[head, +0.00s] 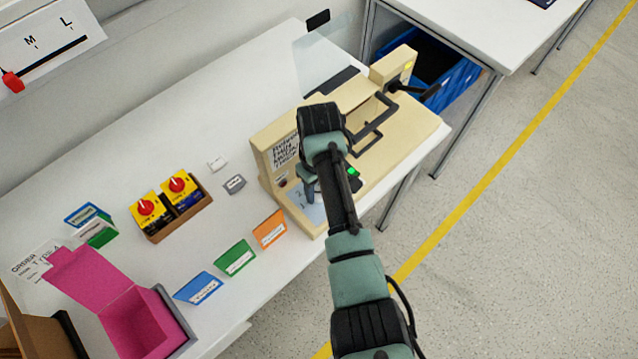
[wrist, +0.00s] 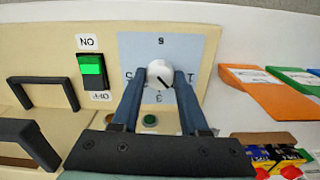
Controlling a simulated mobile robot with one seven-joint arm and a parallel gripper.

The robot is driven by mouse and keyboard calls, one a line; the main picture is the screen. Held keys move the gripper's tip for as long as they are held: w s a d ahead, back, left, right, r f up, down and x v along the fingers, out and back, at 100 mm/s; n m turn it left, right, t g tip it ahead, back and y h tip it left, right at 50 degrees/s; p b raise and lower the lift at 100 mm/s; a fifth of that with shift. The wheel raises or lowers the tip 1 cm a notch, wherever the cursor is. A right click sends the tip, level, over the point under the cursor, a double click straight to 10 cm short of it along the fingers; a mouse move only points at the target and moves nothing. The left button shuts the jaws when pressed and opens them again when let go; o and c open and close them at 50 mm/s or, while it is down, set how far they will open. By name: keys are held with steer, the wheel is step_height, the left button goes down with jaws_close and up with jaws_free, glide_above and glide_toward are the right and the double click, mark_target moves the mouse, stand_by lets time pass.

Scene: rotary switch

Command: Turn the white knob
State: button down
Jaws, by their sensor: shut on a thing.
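The white knob (wrist: 160,74) sits on a light blue dial plate (wrist: 184,48) with numbers around it, on the beige machine's panel. A dark pointer line on the knob points toward the lower right in the wrist view. My gripper (wrist: 160,82) has one blue finger on each side of the knob and is shut on it. In the head view my gripper (head: 309,184) reaches down to the beige machine (head: 265,146), and my arm hides the knob there.
A green-lit on/off switch (wrist: 91,70) and black handles (wrist: 42,92) are beside the dial. A green button (wrist: 150,120) lies close to my fingers. Orange (head: 270,229), green (head: 235,257) and blue (head: 199,288) labelled holders stand left of the machine.

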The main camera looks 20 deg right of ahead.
stand_by(0.3)
steer(key=shift+c, duration=2.1)
jaws_free()
step_height(320, 180, up, 13)
steer(key=p, duration=0.1)
steer(key=shift+s+f, duration=0.1)
